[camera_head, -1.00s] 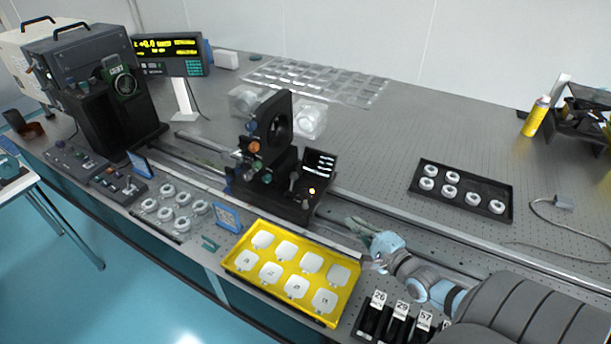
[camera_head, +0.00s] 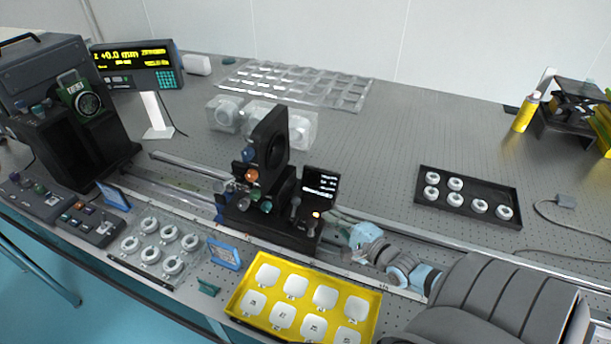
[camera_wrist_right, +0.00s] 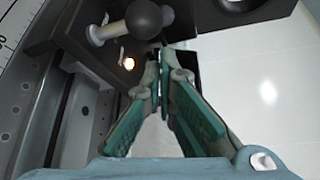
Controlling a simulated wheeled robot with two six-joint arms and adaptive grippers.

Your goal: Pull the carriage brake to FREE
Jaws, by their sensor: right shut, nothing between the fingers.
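The ball-ended lever (camera_wrist_right: 143,20) also shows close up in the right wrist view, beside the glowing lamp (camera_wrist_right: 128,64). My right gripper (camera_head: 333,222) is at the carriage's right side. Its green-padded fingers (camera_wrist_right: 165,62) are shut and empty, just apart from the lever. My left gripper is out of view.
The yellow tray (camera_head: 234,302) with white pieces lies in front of the carriage. A blue-framed card (camera_head: 224,254) stands left of it. The rail (camera_head: 180,194) runs left to a dark instrument (camera_head: 105,150).

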